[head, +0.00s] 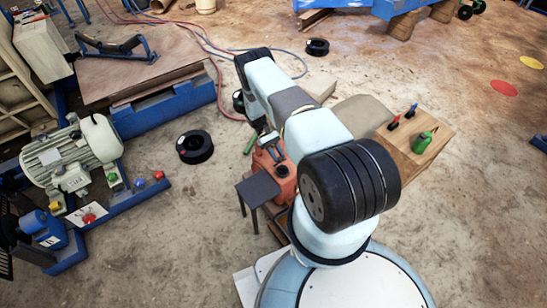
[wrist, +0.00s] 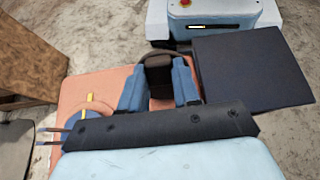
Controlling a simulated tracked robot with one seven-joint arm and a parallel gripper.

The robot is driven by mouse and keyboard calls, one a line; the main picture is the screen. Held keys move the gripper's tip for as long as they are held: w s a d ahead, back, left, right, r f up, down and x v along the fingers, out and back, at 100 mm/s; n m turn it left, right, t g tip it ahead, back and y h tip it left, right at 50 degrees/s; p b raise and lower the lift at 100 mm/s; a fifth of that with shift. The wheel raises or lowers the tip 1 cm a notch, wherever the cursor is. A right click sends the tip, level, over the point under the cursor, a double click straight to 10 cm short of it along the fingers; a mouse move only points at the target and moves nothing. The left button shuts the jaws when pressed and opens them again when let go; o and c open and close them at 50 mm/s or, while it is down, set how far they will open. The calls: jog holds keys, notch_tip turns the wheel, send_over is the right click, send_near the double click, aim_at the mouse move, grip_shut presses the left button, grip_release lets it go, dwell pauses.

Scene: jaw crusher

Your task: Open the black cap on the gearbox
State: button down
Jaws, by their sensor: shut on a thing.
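The orange-red gearbox (wrist: 75,92) fills the middle of the wrist view. In the head view the gearbox (head: 284,182) stands beside my arm, partly covered by it. The black cap (wrist: 158,63) is on the gearbox's top side, between the two blue fingers of my gripper (wrist: 159,84). My gripper is shut on the cap, one finger on each side. The cap's lower part is hidden, so I cannot tell whether it is seated or loose. In the head view my gripper (head: 266,152) is small and the cap cannot be made out.
A small dark table (head: 258,189) stands close beside the gearbox; its top (wrist: 250,70) is at right in the wrist view. A grey motor (head: 72,158) and black coil (head: 195,147) are at left. Open floor lies at right.

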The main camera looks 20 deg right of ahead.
jog(key=shift+f, duration=0.1)
dwell(0.3)
jog(key=c, duration=0.8)
grip_release()
jog(key=shift+w, duration=0.1)
jog(key=v, duration=1.3)
jog(key=shift+w+a+r, duration=0.15)
jog(key=shift+w+r, duration=0.05)
jog(key=shift+w, duration=0.1)
